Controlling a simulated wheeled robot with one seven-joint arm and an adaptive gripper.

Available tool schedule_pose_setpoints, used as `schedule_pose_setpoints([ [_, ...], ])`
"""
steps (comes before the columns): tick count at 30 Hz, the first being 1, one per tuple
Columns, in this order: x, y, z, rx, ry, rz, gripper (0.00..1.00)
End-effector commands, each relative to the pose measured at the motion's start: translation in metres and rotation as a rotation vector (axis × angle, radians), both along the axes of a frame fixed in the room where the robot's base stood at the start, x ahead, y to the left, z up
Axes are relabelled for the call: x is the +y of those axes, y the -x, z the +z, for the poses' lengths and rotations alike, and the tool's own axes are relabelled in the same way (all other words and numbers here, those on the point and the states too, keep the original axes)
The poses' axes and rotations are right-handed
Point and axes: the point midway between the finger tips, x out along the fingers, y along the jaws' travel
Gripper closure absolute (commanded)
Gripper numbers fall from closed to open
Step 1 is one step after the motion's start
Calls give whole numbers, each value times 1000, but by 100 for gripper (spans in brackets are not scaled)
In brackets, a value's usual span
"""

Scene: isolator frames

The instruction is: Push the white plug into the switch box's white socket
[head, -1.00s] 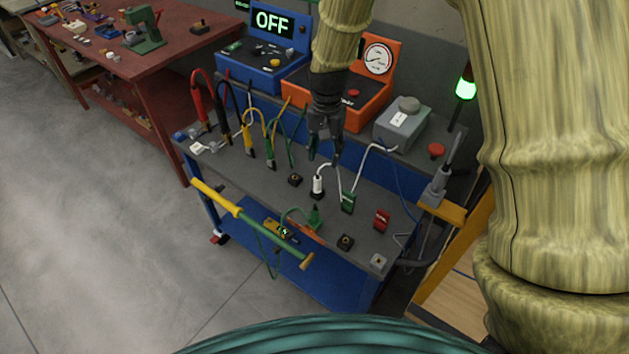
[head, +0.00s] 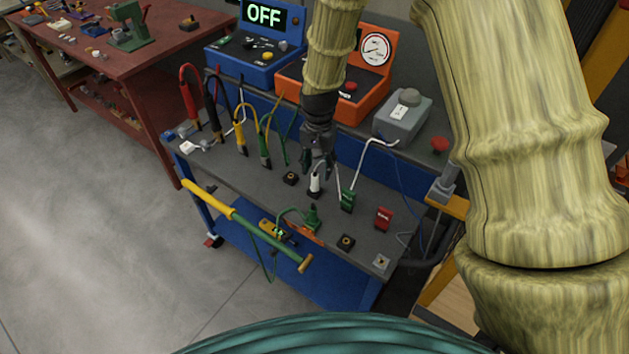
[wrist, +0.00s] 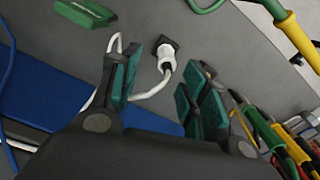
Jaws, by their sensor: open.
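The white plug (head: 315,182) stands upright in a small dark holder on the grey bench top, with a white cable on it. It also shows in the wrist view (wrist: 166,62), between and beyond the fingertips. My gripper (head: 317,167) is open, pointing down just above the plug; its green-padded fingers (wrist: 160,82) are apart with nothing held. A grey box with a round knob (head: 403,112) stands at the back right and a white cable leaves it. A pale square block with a dark centre (head: 381,262) sits at the front right corner; I cannot tell whether it is the white socket.
A green connector (head: 347,200) stands close right of the plug, and a red block (head: 383,217) farther right. Dark square blocks (head: 345,242) sit nearby. Several coloured probes with cables (head: 240,140) stand to the left. A yellow-green bar (head: 245,222) runs along the front edge.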

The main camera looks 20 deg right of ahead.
Motion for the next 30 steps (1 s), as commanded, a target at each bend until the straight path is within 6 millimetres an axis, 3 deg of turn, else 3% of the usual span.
schedule_pose_setpoints([
  [10, 3, -1, -13, 1, -1, 1, 55],
  [24, 9, -2, -54, 1, 0, 1, 55],
  [30, 9, -2, -61, 1, -1, 1, 55],
])
